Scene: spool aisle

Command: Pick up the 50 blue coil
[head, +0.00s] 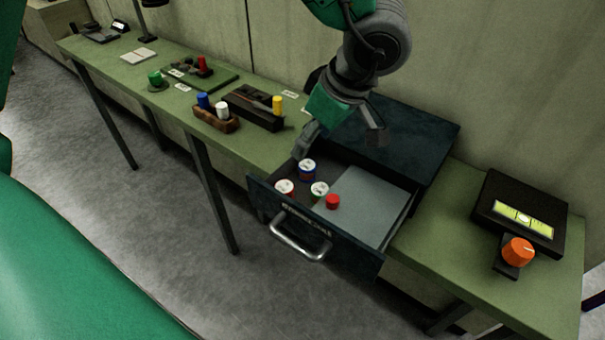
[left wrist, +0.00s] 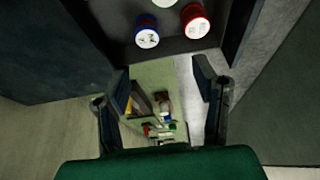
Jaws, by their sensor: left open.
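The blue coil (head: 307,168) stands in the open drawer, with a white top and a blue side; its label is too small to read. It also shows in the left wrist view (left wrist: 147,30), near the top edge. My left gripper (head: 340,140) is open and empty, above the back of the drawer, with one finger close above the blue coil. In the left wrist view the open fingers (left wrist: 163,78) lie below the coil in the picture, apart from it. My right gripper is not in view.
The drawer (head: 357,258) also holds a red-sided coil (head: 285,188), a green-sided coil (head: 319,190) and a small red piece (head: 332,202). Its right side has a bare grey panel (head: 375,205). The dark cabinet (head: 420,135) stands behind. A scale-like device (head: 520,215) sits right.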

